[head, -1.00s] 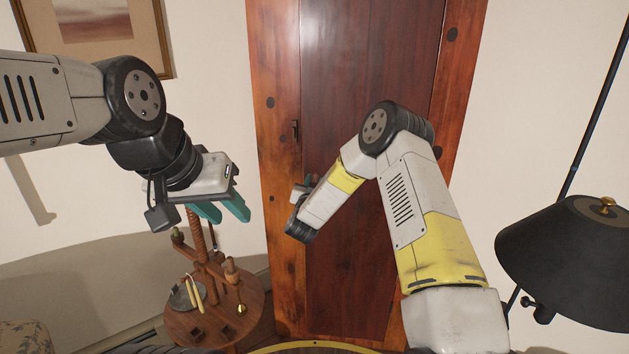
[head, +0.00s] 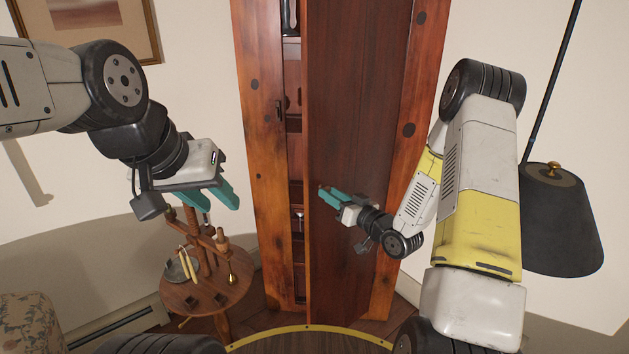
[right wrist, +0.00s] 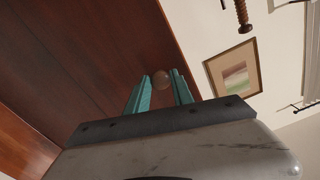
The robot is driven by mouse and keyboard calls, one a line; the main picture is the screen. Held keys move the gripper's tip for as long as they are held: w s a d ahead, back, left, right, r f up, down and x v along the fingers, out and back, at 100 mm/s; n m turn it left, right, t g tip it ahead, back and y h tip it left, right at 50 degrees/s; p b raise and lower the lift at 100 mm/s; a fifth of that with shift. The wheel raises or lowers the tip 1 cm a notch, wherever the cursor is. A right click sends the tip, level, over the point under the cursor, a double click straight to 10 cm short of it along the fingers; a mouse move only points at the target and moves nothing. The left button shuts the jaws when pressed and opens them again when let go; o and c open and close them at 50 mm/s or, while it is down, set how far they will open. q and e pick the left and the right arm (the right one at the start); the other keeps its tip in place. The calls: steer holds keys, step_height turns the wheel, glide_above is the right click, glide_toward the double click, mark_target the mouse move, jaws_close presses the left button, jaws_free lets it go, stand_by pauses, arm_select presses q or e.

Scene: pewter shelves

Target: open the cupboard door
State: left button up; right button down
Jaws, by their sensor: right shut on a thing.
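The tall reddish-brown wooden cupboard (head: 262,140) stands ahead in the head view. Its dark door (head: 358,90) is partly open, swung out on its right side, and a narrow strip of the shelved inside (head: 294,165) shows at the left. My right gripper (head: 326,195) is at the door's front face near its free edge. My left gripper (head: 214,198) is open and empty, left of the cupboard.
A small round wooden table (head: 212,297) with a wooden stand stands below my left gripper. A black floor lamp (head: 560,225) stands to the right, close to my right arm. A patterned seat (head: 28,325) is at the lower left. A framed picture (head: 95,28) hangs on the wall.

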steer(key=s+d+n+g+y, duration=0.2)
steer(key=s+d+g+y, duration=0.1)
steer(key=s+d, duration=0.2)
steer(key=shift+d+n, duration=0.4)
steer(key=shift+d, duration=0.55)
steer(key=c, duration=1.1)
jaws_free()
steer(key=shift+s, duration=0.1)
